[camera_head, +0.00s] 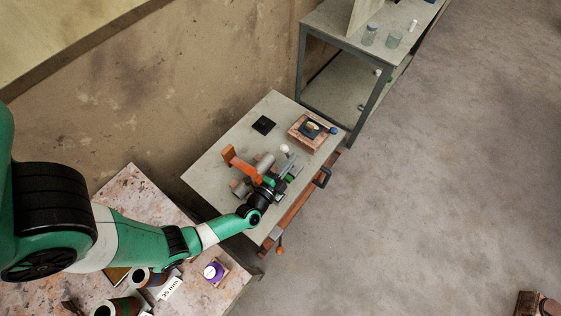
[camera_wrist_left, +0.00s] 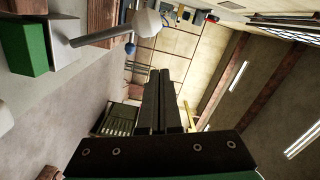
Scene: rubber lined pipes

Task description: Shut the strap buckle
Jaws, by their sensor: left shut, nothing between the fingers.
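My left gripper (camera_head: 283,180) is over the middle of the grey table, beside an orange strap-like piece (camera_head: 240,165) and a grey pipe piece (camera_head: 265,163). In the left wrist view its two dark fingers (camera_wrist_left: 161,76) are shut with nothing between them. A metal lever (camera_wrist_left: 100,37) with a white ball knob (camera_wrist_left: 147,21) stands out to the left of the fingers, apart from them, beside a green block (camera_wrist_left: 22,44). The white knob (camera_head: 284,149) also shows in the head view. My wrist hides part of this assembly, and I cannot tell the buckle's exact position. My right gripper is not in view.
The grey table (camera_head: 215,150) stands against a stained wall. A black square pad (camera_head: 263,125) and a wooden box (camera_head: 308,132) lie towards its back. Open floor (camera_head: 430,170) lies to the right.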

